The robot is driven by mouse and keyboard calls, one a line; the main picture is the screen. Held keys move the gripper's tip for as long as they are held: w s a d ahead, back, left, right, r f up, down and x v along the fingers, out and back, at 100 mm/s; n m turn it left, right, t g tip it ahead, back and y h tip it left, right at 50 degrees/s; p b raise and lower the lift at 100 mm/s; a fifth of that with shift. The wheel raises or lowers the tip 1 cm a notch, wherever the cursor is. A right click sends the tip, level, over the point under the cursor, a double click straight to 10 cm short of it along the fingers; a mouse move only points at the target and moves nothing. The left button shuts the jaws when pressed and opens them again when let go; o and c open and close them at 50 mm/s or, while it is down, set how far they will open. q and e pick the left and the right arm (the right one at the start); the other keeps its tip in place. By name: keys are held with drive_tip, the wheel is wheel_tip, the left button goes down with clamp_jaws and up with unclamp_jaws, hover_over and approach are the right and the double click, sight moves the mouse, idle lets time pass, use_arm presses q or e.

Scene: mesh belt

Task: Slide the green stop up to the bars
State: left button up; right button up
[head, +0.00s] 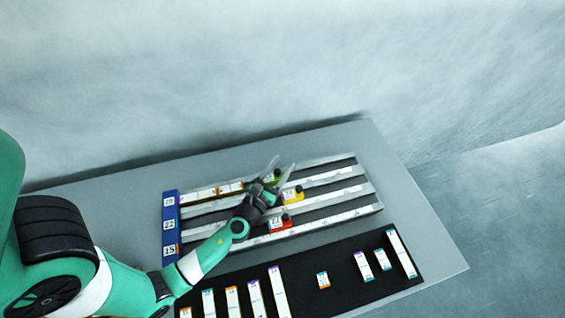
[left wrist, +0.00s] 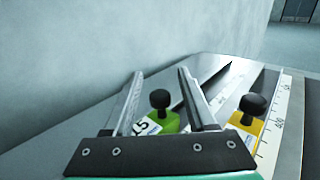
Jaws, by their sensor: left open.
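The green stop (head: 275,178) with a black knob sits on the farthest rail of the rack. In the left wrist view the green stop (left wrist: 170,122) and its knob show between my two fingers. My left gripper (head: 282,166) is open over it; the fingers (left wrist: 160,75) stand apart with visible space around the knob, and I cannot tell any contact. The bars (head: 210,192), white with orange marks, lie in the farthest lane to the left of the green stop. My wrist partly hides the space between bars and stop. My right gripper is not in view.
A yellow stop (head: 293,195) and a red stop (head: 281,224) sit on the nearer rails. A blue end block (head: 170,224) with numbers closes the left end. A black mat (head: 340,270) with several loose bars lies in front.

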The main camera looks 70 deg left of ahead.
use_arm(q)
drive_tip(key=shift+w+a, duration=0.35)
drive_tip(key=shift+w, duration=0.15)
clamp_jaws()
idle(1.1)
